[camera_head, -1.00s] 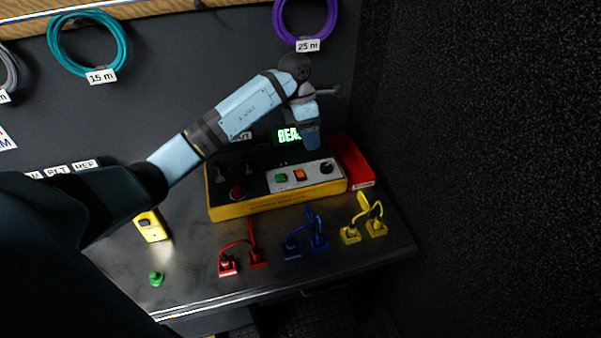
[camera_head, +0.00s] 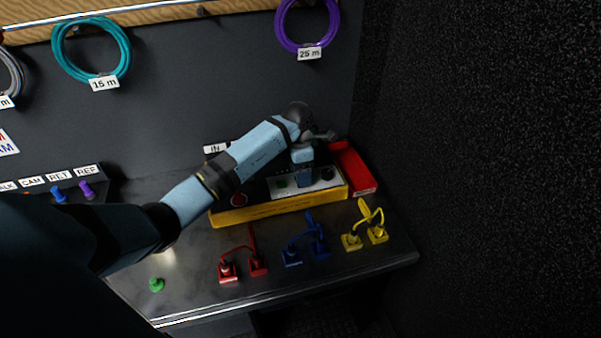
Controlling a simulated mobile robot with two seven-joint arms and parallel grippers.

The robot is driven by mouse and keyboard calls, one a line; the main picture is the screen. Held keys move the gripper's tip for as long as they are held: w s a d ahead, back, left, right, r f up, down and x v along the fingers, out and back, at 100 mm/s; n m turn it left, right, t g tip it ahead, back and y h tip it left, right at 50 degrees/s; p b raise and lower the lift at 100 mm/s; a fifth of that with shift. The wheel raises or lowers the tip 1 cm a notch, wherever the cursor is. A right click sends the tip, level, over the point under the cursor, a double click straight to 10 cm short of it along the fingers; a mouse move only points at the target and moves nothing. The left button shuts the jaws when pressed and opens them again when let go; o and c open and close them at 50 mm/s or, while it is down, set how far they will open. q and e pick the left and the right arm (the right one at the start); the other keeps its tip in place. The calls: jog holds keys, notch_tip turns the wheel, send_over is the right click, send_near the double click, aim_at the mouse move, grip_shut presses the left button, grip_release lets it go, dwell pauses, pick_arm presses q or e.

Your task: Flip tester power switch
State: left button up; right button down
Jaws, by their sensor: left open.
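The tester (camera_head: 265,211), a yellow and black box with a light control panel, stands at the back of the bench. The gripper covers the orange control in the panel's middle. A green button (camera_head: 282,184) shows just left of it, and a black knob (camera_head: 327,174) to its right. Whether the fingers touch the panel I cannot tell. The arm hides the tester's display and much of its left part. My right gripper is out of view.
A red tray (camera_head: 352,168) stands right of the tester. Red (camera_head: 228,272), blue (camera_head: 292,257) and yellow (camera_head: 352,242) plugs with cables stand in front. A green plug (camera_head: 156,284) lies near the front edge. Cable coils hang on the back wall; a dark wall closes the right.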

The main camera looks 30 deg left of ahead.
pick_arm(q)
jog(key=shift+f, duration=0.35)
jog(key=c, duration=0.9)
jog(key=shift+w+r+t+y, duration=0.1)
jog(key=shift+r+t+y, duration=0.15)
jog(key=shift+t+y, duration=0.05)
jog(key=shift+c, duration=0.2)
jog(key=shift+s+d+f+t+y+b, duration=0.15)
jog(key=shift+s+f+t+y+b, duration=0.05)
jog(key=shift+t+y+b, duration=0.45)
jog(key=shift+s+d+y, duration=0.1)
jog(key=shift+y, duration=0.15)
jog(key=shift+t+b, duration=0.3)
jog(key=shift+t, duration=0.05)
jog(key=shift+d, duration=0.1)
